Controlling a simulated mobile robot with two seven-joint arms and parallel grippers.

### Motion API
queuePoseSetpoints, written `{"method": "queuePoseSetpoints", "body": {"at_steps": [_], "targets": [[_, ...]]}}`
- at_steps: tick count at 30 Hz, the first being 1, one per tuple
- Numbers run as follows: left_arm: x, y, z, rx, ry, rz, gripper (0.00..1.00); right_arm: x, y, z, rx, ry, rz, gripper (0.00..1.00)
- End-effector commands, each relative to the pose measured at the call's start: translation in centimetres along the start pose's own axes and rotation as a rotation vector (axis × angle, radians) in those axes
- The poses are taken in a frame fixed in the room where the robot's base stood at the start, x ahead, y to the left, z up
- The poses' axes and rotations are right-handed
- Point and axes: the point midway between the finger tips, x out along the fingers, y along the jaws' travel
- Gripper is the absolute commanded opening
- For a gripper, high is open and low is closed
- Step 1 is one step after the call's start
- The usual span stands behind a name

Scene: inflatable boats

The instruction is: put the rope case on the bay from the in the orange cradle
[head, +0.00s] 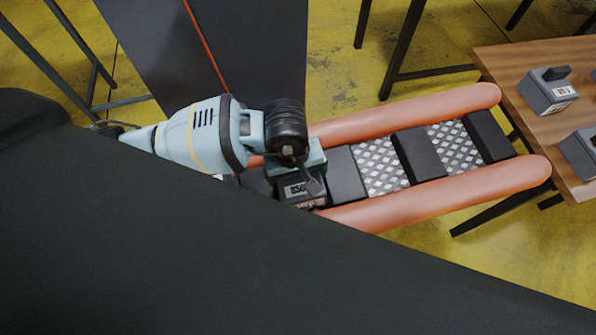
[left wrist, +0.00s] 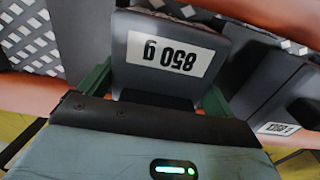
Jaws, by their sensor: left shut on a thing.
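The orange cradle (head: 455,201) has two long orange tubes with dark blocks and diamond-plate bays (head: 380,166) between them. My left gripper (head: 303,172) is over its left part, pointing down. It is shut on a grey case (head: 297,190), with a finger on each side. In the left wrist view the held case (left wrist: 200,35) has a white label reading "850 g", upside down. I cannot tell whether it rests in the cradle or is just above it. Another dark case (left wrist: 262,95) with a small white label sits to its right, between the tubes. My right gripper is not in view.
A wooden table (head: 515,62) at the right carries grey cases (head: 548,91), (head: 580,150). Two diamond-plate bays right of the gripper look bare. A dark panel (head: 205,45) stands behind my left arm. A large dark shape hides the lower left.

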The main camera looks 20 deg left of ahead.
Motion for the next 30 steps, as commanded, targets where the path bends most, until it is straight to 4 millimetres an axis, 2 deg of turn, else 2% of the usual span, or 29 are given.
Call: {"method": "queuePoseSetpoints", "body": {"at_steps": [5,6,7,13,17,30], "targets": [[-0.2,0.1,-0.1,0.001,0.002,0.005,0.38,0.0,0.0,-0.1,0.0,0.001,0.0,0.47],[-0.2,0.1,-0.1,0.001,0.002,0.004,0.96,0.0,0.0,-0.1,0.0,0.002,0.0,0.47],[-0.2,0.1,-0.1,0.001,0.002,0.004,1.0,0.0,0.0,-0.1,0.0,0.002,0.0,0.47],[0.0,-0.1,0.0,0.0,-0.001,-0.002,1.0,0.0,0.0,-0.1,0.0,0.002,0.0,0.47],[-0.6,0.0,0.0,0.0,0.0,0.0,1.0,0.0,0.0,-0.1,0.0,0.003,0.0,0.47],[-6.9,0.1,-0.1,0.001,0.003,0.004,1.0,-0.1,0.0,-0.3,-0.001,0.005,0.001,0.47]]}}
